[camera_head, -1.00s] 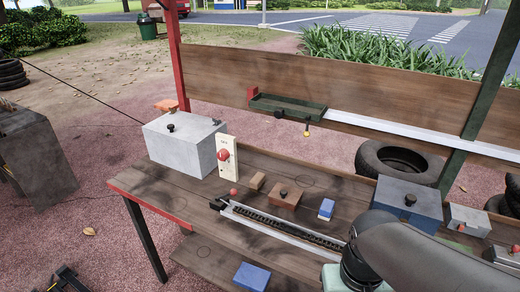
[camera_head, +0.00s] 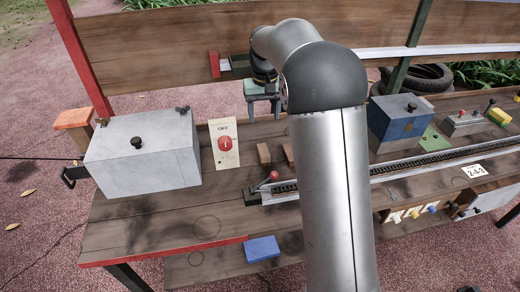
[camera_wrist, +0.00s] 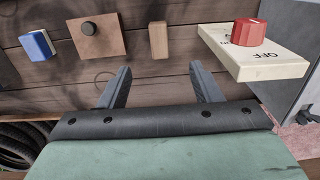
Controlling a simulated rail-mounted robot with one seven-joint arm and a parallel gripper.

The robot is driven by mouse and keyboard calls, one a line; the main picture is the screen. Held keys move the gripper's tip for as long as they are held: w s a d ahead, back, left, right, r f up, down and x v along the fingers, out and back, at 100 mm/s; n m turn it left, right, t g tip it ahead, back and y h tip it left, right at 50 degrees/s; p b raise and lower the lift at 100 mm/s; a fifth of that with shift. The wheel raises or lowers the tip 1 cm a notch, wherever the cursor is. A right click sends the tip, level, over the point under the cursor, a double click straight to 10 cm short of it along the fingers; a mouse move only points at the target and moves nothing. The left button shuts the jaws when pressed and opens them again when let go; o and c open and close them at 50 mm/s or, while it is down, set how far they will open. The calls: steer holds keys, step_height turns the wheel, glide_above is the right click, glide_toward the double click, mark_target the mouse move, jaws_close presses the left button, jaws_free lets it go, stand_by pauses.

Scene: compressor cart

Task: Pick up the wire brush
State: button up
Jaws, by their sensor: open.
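My gripper (camera_head: 263,108) is open and empty above the back of the wooden bench. In the wrist view, its two dark fingers (camera_wrist: 162,85) stand apart with only planks between their tips. No object is clearly recognisable as a wire brush. Small candidates in the wrist view are a plain wooden block (camera_wrist: 158,40) just beyond the fingers, a brown block with a dark knob (camera_wrist: 97,42) to its left, and a blue-and-white block (camera_wrist: 37,45) at far left. The wooden block also shows in the head view (camera_head: 263,153); my arm hides the blue-and-white block there.
A white OFF panel with a red knob (camera_head: 224,152) stands beside a large grey box (camera_head: 143,160) at left. A rail with a red-knobbed end (camera_head: 258,192) runs along the bench. A blue box (camera_head: 398,122) stands right. A blue block (camera_head: 262,249) lies on the lower shelf.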

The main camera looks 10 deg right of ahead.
mark_target(263, 150)
steer(key=f, duration=0.4)
steer(key=w+f, duration=0.1)
steer(key=f, duration=0.3)
steer(key=f+p, duration=0.1)
steer(key=f, duration=0.3)
steer(key=shift+w+d+f, duration=0.1)
steer(key=shift+w+f, duration=0.15)
steer(key=shift+w, duration=0.05)
steer(key=shift+f+p, duration=0.45)
steer(key=shift+f, duration=2.2)
steer(key=c, duration=1.1)
